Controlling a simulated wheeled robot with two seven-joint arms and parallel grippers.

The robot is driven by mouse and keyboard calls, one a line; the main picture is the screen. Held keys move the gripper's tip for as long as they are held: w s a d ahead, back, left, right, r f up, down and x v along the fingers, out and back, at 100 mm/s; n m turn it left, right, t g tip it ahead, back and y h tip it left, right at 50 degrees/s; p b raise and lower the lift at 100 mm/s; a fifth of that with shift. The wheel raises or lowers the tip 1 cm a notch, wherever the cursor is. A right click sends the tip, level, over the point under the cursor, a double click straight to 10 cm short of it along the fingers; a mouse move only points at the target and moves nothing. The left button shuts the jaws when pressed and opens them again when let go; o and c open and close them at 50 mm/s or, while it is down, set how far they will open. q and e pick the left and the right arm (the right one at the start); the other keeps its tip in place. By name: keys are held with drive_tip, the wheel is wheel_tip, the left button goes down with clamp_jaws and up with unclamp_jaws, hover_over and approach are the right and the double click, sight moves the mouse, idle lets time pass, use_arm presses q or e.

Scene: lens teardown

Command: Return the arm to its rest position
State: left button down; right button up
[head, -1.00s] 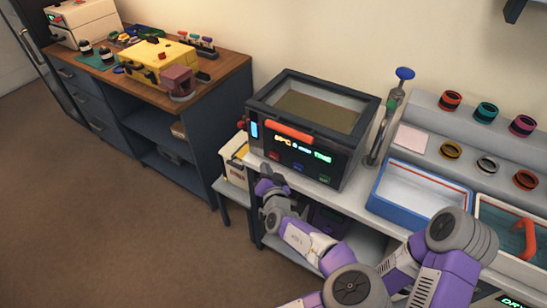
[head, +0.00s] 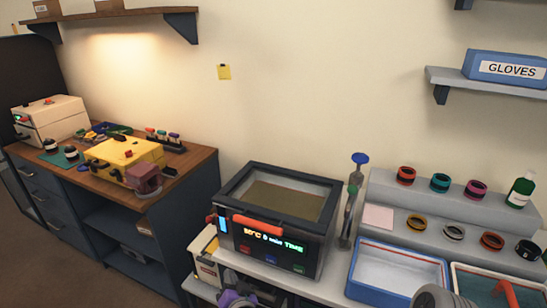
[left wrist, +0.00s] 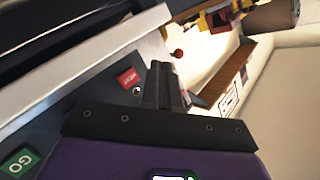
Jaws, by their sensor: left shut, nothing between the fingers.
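My left gripper (head: 226,297) shows only in part at the bottom edge of the head view, in front of the heated box with the lit display (head: 280,240). In the left wrist view its two dark fingers (left wrist: 162,85) are together with nothing between them. In that view the fingers lie over a dark panel with a red label and a green GO button (left wrist: 18,162). Another grey link of mine shows at the bottom right of the head view. My right gripper is out of view.
A blue-rimmed tray (head: 375,291) and a stepped rack (head: 465,200) with several coloured rings stand right of the box. A wooden-topped bench (head: 203,158) with a yellow machine (head: 125,155) is at left. A GLOVES box (head: 505,68) sits on a wall shelf.

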use_arm(q)
drive_tip(key=s+a+f+n+g+h+p, duration=0.1)
drive_tip(key=s+a+f+g+h, duration=0.15)
drive_tip(key=s+f+g, duration=0.5)
drive_tip(key=s+a+f+n+g+h+p, duration=0.1)
drive_tip(key=s+a+f+g+p, duration=0.15)
drive_tip(key=s+f, duration=0.9)
drive_tip(key=s+d+f+n+g+h, duration=0.2)
drive_tip(key=s+d+f+g+h, duration=0.15)
drive_tip(key=d+f, duration=0.2)
drive_tip(key=s+d+r+h+p, duration=0.2)
drive_tip(key=d+r+h, duration=0.2)
drive_tip(key=d, duration=0.2)
drive_tip(key=shift+s+n, duration=0.3)
drive_tip(key=shift+n, duration=0.1)
drive_tip(key=shift+r+g, duration=0.1)
drive_tip(key=shift+g, duration=0.15)
